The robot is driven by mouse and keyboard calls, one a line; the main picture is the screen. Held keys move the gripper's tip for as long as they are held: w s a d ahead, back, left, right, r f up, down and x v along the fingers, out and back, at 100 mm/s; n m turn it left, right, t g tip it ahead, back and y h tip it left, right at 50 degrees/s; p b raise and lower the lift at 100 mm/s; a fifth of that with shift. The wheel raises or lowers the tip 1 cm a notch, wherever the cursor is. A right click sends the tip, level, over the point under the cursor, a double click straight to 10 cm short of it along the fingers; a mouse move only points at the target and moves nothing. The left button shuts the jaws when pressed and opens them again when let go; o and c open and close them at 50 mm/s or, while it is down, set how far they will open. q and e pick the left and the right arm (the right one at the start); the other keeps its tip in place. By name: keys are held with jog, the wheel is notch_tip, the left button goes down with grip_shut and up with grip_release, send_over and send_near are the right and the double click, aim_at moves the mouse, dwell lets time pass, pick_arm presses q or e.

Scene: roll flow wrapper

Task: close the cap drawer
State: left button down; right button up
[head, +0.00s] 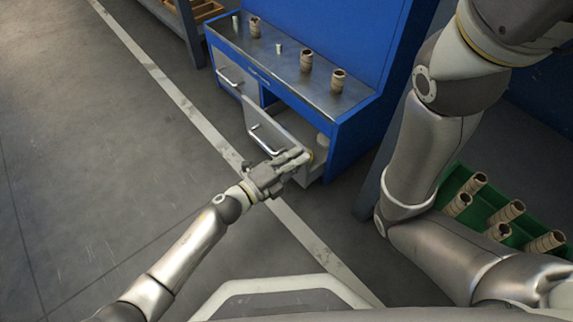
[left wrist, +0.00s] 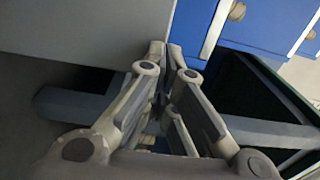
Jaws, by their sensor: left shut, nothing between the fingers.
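The open drawer (head: 283,133), with a grey front and a silver bar handle (head: 264,141), sticks out from the lower right of the blue workbench (head: 345,140). Pale round items (head: 322,141) show inside it. My left gripper (head: 303,158) is shut and empty at the right end of the drawer front. In the left wrist view its fingertips (left wrist: 166,47) are together beside the edge of a grey panel (left wrist: 85,30), likely the drawer front. I cannot tell whether they touch it. My right arm shows at the right, but its fingers cannot be made out.
A second drawer (head: 236,78) with a bar handle is at the bench's left. Several brown rolls (head: 306,60) and small pale cylinders stand on the metal top (head: 285,70). A green crate (head: 462,175) with more rolls stands at the right. The floor at the left is clear.

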pick_arm(q)
jog(key=shift+b+x, duration=0.35)
jog(key=shift+x, duration=1.75)
jog(key=shift+a, duration=0.15)
